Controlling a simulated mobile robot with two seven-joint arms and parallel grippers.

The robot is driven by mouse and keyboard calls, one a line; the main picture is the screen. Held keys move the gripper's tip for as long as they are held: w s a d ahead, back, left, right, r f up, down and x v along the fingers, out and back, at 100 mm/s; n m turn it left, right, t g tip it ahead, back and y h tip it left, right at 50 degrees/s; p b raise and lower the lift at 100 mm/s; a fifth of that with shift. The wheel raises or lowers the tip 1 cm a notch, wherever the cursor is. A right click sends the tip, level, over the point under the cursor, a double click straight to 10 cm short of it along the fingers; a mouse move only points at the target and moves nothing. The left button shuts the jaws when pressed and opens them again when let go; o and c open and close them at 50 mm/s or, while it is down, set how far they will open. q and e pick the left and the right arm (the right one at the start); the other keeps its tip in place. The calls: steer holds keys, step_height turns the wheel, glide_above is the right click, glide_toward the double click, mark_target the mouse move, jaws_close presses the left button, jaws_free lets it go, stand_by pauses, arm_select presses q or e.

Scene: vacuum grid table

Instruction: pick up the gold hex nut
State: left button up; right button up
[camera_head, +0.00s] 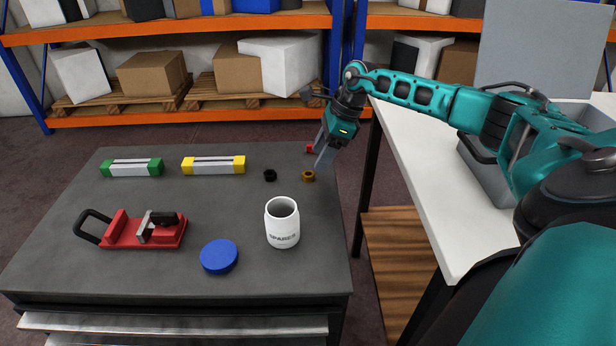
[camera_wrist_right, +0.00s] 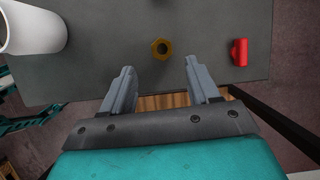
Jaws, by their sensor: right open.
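The gold hex nut (camera_head: 308,176) lies on the dark grey table (camera_head: 160,280) near its right edge. It also shows in the right wrist view (camera_wrist_right: 161,49), ahead of the fingertips and between their lines. My right gripper (camera_head: 322,148) is open and empty above the table's right edge, close to the nut and apart from it. Its two fingers (camera_wrist_right: 160,78) show spread in the wrist view. My left gripper is in neither view.
A black nut (camera_head: 270,175) lies left of the gold one, and a small red part (camera_head: 310,149) lies behind it. A white jar (camera_head: 282,222), blue lid (camera_head: 219,256), red clamp (camera_head: 145,229), and green-ended (camera_head: 132,168) and yellow-ended (camera_head: 214,165) blocks share the table.

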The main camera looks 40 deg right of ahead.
mark_target(309, 174)
steer(key=x, duration=0.5)
steer(key=shift+w+a+f, duration=0.15)
steer(key=shift+w, duration=0.15)
jaws_close()
